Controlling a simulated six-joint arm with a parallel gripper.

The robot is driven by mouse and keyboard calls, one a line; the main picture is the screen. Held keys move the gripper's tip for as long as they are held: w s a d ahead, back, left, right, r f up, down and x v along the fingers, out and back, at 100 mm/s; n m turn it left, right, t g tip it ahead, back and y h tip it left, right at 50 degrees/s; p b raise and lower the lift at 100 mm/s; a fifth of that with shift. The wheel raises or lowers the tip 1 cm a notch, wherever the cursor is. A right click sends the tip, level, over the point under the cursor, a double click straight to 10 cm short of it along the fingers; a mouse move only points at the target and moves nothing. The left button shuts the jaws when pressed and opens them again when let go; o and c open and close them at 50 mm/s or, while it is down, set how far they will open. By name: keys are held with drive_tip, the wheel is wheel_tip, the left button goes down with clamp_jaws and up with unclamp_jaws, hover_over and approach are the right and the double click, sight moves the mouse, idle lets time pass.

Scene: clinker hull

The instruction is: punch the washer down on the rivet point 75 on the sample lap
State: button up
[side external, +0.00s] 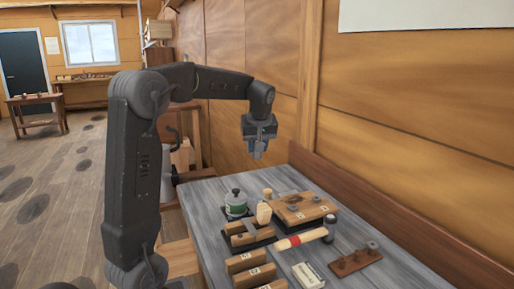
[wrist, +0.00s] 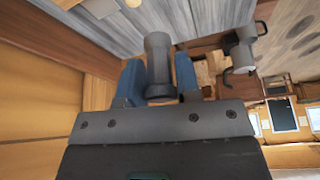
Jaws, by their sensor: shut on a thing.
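My gripper (side external: 258,150) is raised above the far end of the grey bench, apart from everything on it. In the wrist view its blue fingers (wrist: 158,75) are shut on a dark grey, round, stepped tool, which looks like the punch (wrist: 157,48). A wooden board with small pale labels (side external: 303,208), which seems to be the sample lap, lies at the back of the bench, below and right of my gripper. Small dark pieces sit on it. I cannot make out the washer or read the number 75.
A green-banded jar (side external: 236,205), a light wooden piece (side external: 264,212) and a red-banded hammer (side external: 301,239) crowd the bench around the board. Wooden blocks (side external: 247,262), a pale box (side external: 308,275) and a brown rack (side external: 355,260) lie nearer. A plank wall (side external: 420,120) rises behind.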

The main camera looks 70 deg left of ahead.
idle(0.4)
drive_tip(key=w+d+f+m+t+h, duration=0.1)
drive_tip(key=w+d+f+m, duration=0.25)
drive_tip(key=w, duration=0.55)
drive_tip(key=w+d+f+m+t, duration=0.1)
drive_tip(key=w+d+f+m, duration=0.3)
drive_tip(key=w, duration=0.5)
drive_tip(key=shift+n, duration=0.75)
drive_tip(key=shift+w+a+f, duration=0.1)
drive_tip(key=shift+f, duration=1.35)
drive_tip(key=shift+a+f, duration=0.1)
drive_tip(key=shift+f, duration=1.35)
drive_tip(key=shift+f, duration=0.2)
drive_tip(key=shift+f, duration=0.3)
drive_tip(key=shift+f, duration=0.25)
drive_tip(key=o, duration=1.1)
wheel_tip(320, 180, up, 8)
